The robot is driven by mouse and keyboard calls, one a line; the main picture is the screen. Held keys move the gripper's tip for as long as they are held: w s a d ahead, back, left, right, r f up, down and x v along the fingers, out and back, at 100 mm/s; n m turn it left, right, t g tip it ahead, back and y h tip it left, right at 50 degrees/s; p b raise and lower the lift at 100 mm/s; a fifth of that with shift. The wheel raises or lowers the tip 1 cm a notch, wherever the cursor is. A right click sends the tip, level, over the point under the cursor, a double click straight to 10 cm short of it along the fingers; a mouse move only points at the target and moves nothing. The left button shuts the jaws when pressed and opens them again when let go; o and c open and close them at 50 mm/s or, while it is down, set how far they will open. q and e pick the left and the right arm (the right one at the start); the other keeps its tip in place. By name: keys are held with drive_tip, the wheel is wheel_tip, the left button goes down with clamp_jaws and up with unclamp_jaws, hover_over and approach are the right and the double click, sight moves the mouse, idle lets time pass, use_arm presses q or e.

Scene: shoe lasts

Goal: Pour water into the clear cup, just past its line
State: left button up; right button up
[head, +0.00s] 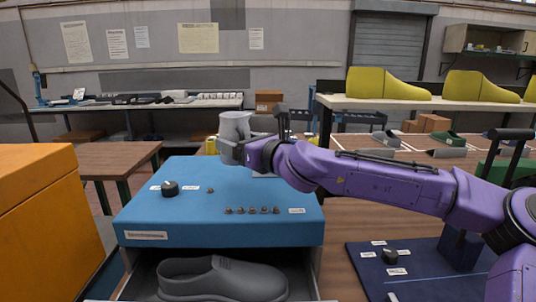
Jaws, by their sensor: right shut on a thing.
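A light grey jug-like vessel (235,127) is held above the far part of the blue-topped cabinet. My right gripper (232,150) is shut on it; the purple arm reaches in from the right. The vessel looks roughly upright. I cannot see any water in it. I cannot make out the clear cup or its line; the vessel, gripper and arm cover part of the area behind. My left gripper is not in view.
The blue-topped cabinet (155,217) carries a dark knob (169,188) and several small studs. Its open front drawer holds a grey shoe (222,279). An orange block (45,215) stands left. A dark blue mat (365,262) with another knob (389,256) lies right.

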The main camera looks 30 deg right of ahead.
wheel_tip(320, 180, down, 5)
drive_tip(key=b, duration=0.4)
drive_tip(key=shift+f, duration=0.2)
drive_tip(key=shift+s+r, duration=0.1)
drive_tip(key=shift+r, duration=0.05)
drive_tip(key=shift+d+r, duration=0.1)
